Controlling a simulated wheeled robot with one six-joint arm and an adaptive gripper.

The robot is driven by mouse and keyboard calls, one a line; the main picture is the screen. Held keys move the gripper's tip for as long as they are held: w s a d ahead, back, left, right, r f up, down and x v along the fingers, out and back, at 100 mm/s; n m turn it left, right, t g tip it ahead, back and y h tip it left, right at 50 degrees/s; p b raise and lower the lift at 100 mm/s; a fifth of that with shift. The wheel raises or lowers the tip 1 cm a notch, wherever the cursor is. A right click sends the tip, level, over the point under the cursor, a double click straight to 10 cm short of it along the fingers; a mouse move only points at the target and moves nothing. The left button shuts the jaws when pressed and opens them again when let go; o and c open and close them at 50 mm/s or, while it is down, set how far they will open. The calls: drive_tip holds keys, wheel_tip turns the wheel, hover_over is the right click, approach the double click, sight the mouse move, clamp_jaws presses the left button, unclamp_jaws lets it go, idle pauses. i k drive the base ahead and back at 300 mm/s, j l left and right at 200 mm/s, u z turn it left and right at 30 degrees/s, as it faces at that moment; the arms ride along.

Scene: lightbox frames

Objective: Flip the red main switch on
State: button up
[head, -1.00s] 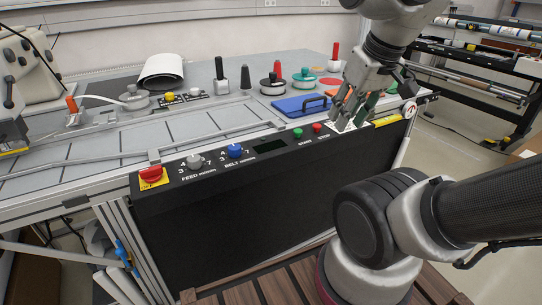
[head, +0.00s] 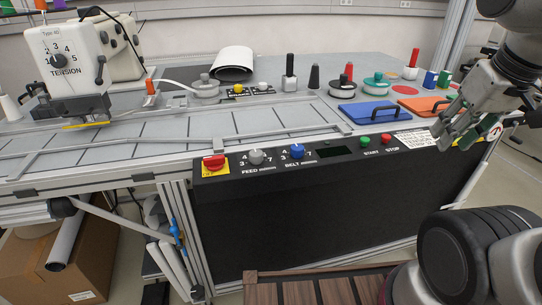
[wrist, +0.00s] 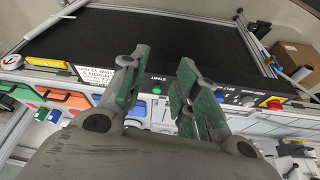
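A red switch (head: 213,162) sits on a yellow plate at the left end of the black control panel (head: 330,151). In the head view its handle looks like a short red knob; whether it stands at on or off is too small to tell. It also shows in the wrist view (wrist: 274,104), at the right. My gripper (head: 462,125) is above the right end of the panel, well to the right of the switch and apart from it. In the wrist view my gripper (wrist: 160,85) has its fingers spread, with nothing between them.
The panel also carries a grey feed knob (head: 256,157), a blue belt knob (head: 296,151), a green start button (head: 365,141) and a red stop button (head: 386,139). The space before the panel's left part looks clear.

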sight(212, 164)
drive_tip(key=i+j+u, duration=0.1)
drive_tip(key=u, duration=0.35)
drive_tip(key=i+u, duration=0.3)
drive_tip(key=u, duration=0.2)
